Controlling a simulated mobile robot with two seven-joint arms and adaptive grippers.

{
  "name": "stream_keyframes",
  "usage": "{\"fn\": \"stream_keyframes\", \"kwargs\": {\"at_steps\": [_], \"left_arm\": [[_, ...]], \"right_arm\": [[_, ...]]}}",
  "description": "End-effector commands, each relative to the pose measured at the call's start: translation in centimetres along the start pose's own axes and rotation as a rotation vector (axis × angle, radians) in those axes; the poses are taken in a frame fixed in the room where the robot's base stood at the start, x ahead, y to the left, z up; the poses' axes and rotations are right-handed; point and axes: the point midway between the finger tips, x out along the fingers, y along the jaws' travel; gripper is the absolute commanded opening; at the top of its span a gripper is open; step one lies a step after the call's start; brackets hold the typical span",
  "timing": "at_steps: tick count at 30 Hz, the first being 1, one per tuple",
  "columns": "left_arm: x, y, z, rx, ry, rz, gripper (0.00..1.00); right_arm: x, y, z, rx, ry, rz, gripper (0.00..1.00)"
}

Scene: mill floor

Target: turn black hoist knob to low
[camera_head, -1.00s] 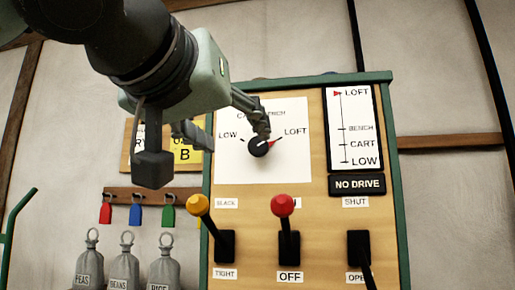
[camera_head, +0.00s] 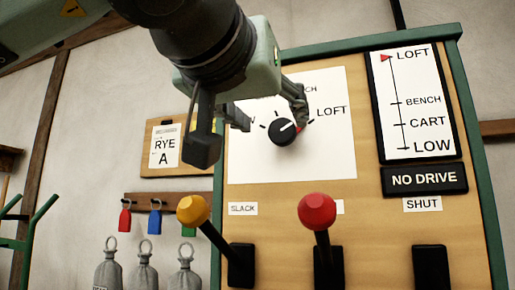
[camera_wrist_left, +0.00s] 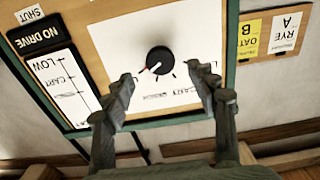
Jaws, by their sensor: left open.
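The black hoist knob (camera_head: 283,132) is on the white dial card (camera_head: 260,165) of the wooden panel. Its white line and red tip point up and right, toward LOFT. The LOW lettering is mostly hidden behind my left gripper (camera_head: 273,121). That gripper is open and empty, in front of the card, one finger up and left of the knob, the other at its upper right. In the left wrist view, the knob (camera_wrist_left: 160,60) appears upside down, just beyond the gap between the open fingers (camera_wrist_left: 163,75). Contact is not visible. My right gripper is out of view.
A yellow-knobbed lever (camera_head: 193,209), a red-knobbed lever (camera_head: 317,212) and a black switch slot (camera_head: 432,266) are below the dial. A scale (camera_head: 415,105) with its red marker at LOFT and a NO DRIVE plate (camera_head: 425,180) are at right. Grey weights (camera_head: 143,272) stand at lower left.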

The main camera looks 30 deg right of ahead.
Motion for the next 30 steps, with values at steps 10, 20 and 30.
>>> {"fn": "stream_keyframes", "kwargs": {"at_steps": [10, 20, 30], "left_arm": [[2.9, 0.1, 0.0, -0.004, -0.002, 0.002, 0.58], [7.3, 0.1, -0.1, -0.002, 0.0, 0.002, 0.58], [7.8, 0.0, 0.0, 0.0, 0.001, 0.001, 0.58]], "right_arm": [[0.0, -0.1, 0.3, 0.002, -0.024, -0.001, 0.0], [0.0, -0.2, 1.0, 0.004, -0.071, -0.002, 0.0], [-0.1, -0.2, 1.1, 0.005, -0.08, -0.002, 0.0]]}}
